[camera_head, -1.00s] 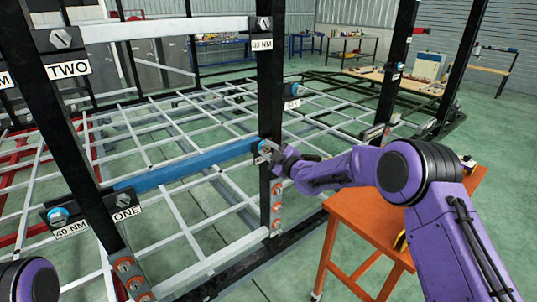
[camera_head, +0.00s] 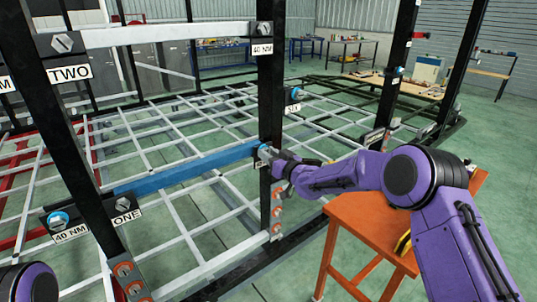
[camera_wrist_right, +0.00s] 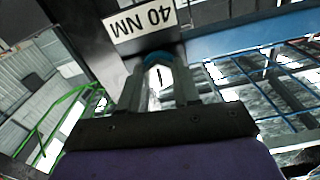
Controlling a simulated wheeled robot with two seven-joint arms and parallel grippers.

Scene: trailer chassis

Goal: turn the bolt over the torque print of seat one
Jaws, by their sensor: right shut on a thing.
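A blue crossbar (camera_head: 190,170) spans two black posts. The label ONE (camera_head: 123,218) and a print 40 NM (camera_head: 71,233) are at its left end, beside a blue-ringed bolt (camera_head: 58,219). My right gripper (camera_head: 264,156) is at the bar's right end, against the right post (camera_head: 271,100). In the right wrist view, its fingers (camera_wrist_right: 160,75) are closed around a bolt with a blue ring (camera_wrist_right: 154,60), next to a 40 NM print (camera_wrist_right: 141,22). The head view mostly hides this bolt behind the gripper. My left gripper is out of view.
A grey bar (camera_head: 165,34) with label TWO (camera_head: 70,73) is above. Orange-ringed holes (camera_head: 277,211) line the lower posts. An orange table (camera_head: 375,225) stands under my right arm.

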